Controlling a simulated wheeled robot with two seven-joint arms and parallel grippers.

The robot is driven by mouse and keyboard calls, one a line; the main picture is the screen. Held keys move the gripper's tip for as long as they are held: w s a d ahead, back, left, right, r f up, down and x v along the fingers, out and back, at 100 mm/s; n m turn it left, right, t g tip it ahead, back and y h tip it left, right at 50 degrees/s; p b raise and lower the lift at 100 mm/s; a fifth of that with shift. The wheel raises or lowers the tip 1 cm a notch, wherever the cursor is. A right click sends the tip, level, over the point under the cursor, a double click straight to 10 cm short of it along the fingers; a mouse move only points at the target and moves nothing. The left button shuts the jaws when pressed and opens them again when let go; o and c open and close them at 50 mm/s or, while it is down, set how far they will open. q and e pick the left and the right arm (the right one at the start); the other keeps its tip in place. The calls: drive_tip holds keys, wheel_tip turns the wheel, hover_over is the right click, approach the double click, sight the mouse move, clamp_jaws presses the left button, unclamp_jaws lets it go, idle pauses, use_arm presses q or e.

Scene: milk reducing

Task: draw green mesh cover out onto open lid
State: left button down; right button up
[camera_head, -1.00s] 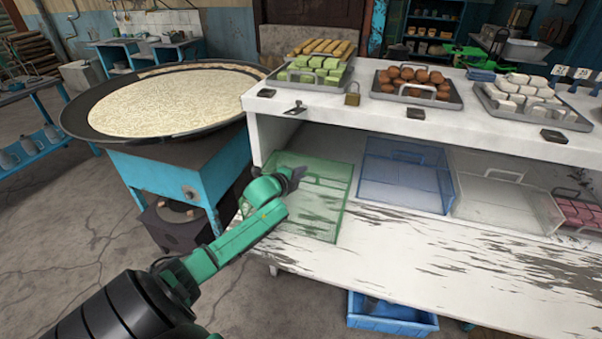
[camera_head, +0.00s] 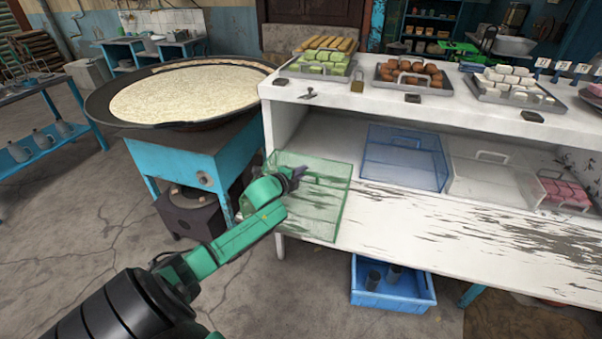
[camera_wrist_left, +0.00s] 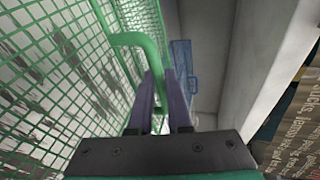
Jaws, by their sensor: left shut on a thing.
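The green mesh cover (camera_head: 322,212) lies at the left end of the white cabinet, partly on the open lid (camera_head: 420,232) and partly under the cabinet top. My left gripper (camera_head: 295,175) is at the cover's left part. In the left wrist view, the gripper (camera_wrist_left: 162,105) is shut on the green handle (camera_wrist_left: 130,40) of the cover. The mesh (camera_wrist_left: 60,70) fills the left of that view. My right gripper is not in view.
A blue mesh cover (camera_head: 405,160) and a white mesh cover (camera_head: 490,175) sit to the right inside the cabinet. A large round pan (camera_head: 105,106) on a blue stand is to the left. A blue crate (camera_head: 420,295) is on the floor below the lid.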

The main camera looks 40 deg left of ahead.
use_arm(q)
drive_tip(key=shift+w+f, duration=0.15)
drive_tip(key=c, duration=0.8)
unclamp_jaws()
drive_tip(key=shift+s, duration=0.4)
drive_tip(key=p+v, duration=0.1)
drive_tip(key=v, duration=1.3)
drive_tip(key=shift+w, duration=0.1)
